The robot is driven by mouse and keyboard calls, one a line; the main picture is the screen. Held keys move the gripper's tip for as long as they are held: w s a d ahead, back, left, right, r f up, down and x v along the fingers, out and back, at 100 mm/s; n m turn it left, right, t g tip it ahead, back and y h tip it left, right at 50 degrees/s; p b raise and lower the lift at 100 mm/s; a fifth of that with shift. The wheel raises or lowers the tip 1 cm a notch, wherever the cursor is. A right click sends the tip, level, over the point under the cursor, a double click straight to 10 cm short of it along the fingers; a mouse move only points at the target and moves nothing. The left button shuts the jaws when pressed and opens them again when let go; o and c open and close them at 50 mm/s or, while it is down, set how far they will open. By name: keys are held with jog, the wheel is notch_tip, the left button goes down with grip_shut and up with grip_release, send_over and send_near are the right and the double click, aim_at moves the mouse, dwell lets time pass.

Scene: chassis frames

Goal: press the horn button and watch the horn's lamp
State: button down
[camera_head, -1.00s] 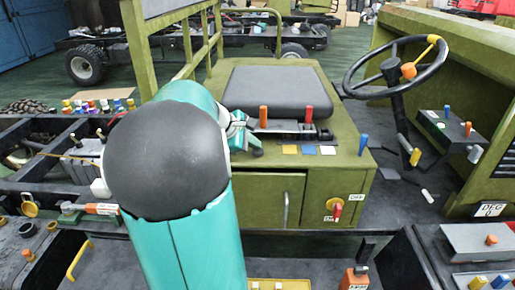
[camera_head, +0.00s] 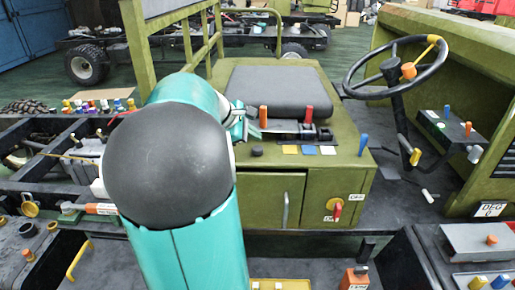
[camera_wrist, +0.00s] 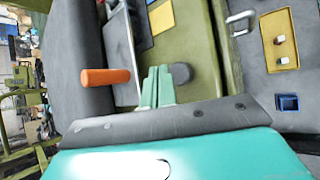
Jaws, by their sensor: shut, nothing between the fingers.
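My gripper (camera_head: 252,131) is at the left end of the lever panel on the green seat box. In the wrist view its two teal fingers (camera_wrist: 158,72) are shut together and hold nothing. A dark round knob (camera_head: 257,151), possibly the horn button, sits on the box top just below the fingers. In the wrist view this knob (camera_wrist: 181,73) is just right of the fingertips; whether they touch cannot be told. No label marks it as the horn's. I cannot pick out a horn lamp, and none looks lit.
An orange lever (camera_head: 263,116) and a red lever (camera_head: 309,114) stand on the panel close to my gripper. A black seat cushion (camera_head: 277,91) is behind. Yellow, blue and white plates (camera_head: 309,150) lie in front. The steering wheel (camera_head: 395,66) is at right.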

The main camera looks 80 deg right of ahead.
aim_at(254, 149)
jog(key=shift+r, duration=2)
jog(key=w+a+f+t+y, duration=0.1)
jog(key=w+a+t, duration=0.3)
jog(key=w+a, duration=0.65)
jog(key=w+a+f+t+y, duration=0.1)
jog(key=w+a+t, duration=0.45)
jog(key=a, duration=0.75)
jog(key=a+f+t+y, duration=0.1)
jog(key=a+f+y, duration=0.1)
jog(key=a, duration=1.2)
jog(key=a+f+t+y, duration=0.1)
jog(key=a+f+y, duration=0.1)
jog(key=a, duration=1.3)
jog(key=shift+a+f+m+y, duration=0.3)
jog(key=shift+y, duration=0.1)
jog(key=shift+s+d, duration=0.15)
